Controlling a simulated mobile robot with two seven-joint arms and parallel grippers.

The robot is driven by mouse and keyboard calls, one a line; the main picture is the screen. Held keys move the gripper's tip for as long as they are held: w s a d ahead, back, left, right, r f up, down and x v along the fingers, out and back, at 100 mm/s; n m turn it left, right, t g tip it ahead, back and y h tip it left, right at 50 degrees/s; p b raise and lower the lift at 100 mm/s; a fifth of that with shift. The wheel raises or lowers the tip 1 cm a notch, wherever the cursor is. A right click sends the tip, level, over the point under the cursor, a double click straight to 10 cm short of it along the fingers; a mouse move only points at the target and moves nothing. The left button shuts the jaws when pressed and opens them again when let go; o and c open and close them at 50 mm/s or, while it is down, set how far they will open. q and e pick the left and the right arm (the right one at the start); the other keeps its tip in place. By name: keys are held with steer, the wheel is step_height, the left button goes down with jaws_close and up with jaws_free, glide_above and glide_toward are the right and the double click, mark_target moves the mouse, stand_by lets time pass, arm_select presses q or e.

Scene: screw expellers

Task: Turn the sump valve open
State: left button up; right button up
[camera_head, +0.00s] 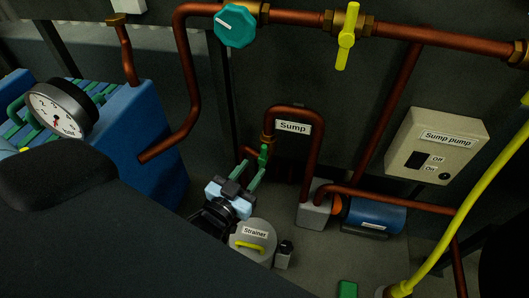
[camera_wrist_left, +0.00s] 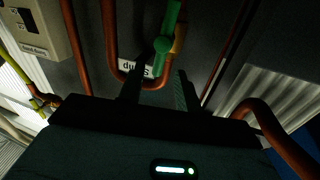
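The sump valve is a small green lever handle (camera_head: 263,156) on a brass fitting of the copper pipe, left of the white "Sump" label (camera_head: 293,127). In the left wrist view the green handle (camera_wrist_left: 167,40) is long and upright in the picture, and the upside-down label (camera_wrist_left: 135,69) is beside it. My left gripper (camera_head: 252,170) points at the handle from below left. Its two fingers (camera_wrist_left: 155,86) are apart with nothing between them. The handle shows beyond the fingertips, and contact cannot be made out. My right gripper is not in view.
A strainer lid (camera_head: 262,236) is just below my left gripper. The blue pump (camera_head: 376,215) and sump pump switch box (camera_head: 436,147) are to the right. A teal knob (camera_head: 235,26) and yellow valve handle (camera_head: 347,36) are above. A gauge (camera_head: 58,110) is at left.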

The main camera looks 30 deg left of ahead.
mark_target(262, 156)
arm_select(q)
steer(key=shift+w, duration=3.6)
jaws_close()
